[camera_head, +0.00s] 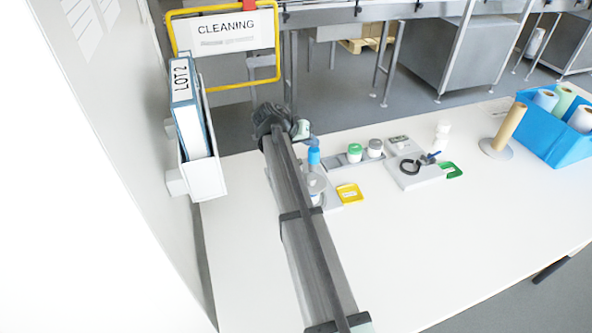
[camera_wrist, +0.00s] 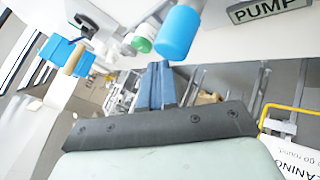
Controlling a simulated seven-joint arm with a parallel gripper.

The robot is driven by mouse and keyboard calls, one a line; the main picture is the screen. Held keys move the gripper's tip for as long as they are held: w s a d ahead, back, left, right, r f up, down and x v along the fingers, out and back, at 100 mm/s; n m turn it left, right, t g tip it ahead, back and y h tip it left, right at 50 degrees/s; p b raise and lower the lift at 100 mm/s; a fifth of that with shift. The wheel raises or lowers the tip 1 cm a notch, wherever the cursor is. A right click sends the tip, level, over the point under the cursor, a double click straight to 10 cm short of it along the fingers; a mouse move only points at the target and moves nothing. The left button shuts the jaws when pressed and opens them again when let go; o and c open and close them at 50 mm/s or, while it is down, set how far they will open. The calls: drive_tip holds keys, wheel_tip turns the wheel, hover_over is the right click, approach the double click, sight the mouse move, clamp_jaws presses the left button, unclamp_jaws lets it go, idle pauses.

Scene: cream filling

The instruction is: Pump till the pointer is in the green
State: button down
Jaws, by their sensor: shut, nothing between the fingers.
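A blue cylindrical cap (camera_head: 313,156) stands upright on a grey unit beside my arm. In the wrist view the blue cap (camera_wrist: 180,32) is large, just beyond my fingertips. A plate reading PUMP (camera_wrist: 268,9) is at the top right of that view. My gripper (camera_head: 311,141) is above the cap in the head view; its blue fingers are together and empty in the wrist view (camera_wrist: 158,68). I cannot tell whether the fingertips touch the cap. A round grey part (camera_head: 316,184) is partly hidden by my arm. No pointer or green zone can be made out.
A green-lidded jar (camera_head: 355,152), a grey-lidded jar (camera_head: 375,148) and a device with a black ring (camera_head: 410,167) stand to the right. A blue crate (camera_head: 537,130) is farther right. The front table is clear.

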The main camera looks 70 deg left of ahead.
sight(312, 150)
drive_tip(key=shift+f, duration=1)
idle(1.1)
drive_tip(key=shift+r, duration=1.6)
drive_tip(key=shift+r, duration=0.1)
wheel_tip(312, 150, up, 6)
drive_tip(key=shift+f, duration=0.1)
drive_tip(key=shift+w, duration=0.1)
idle(0.5)
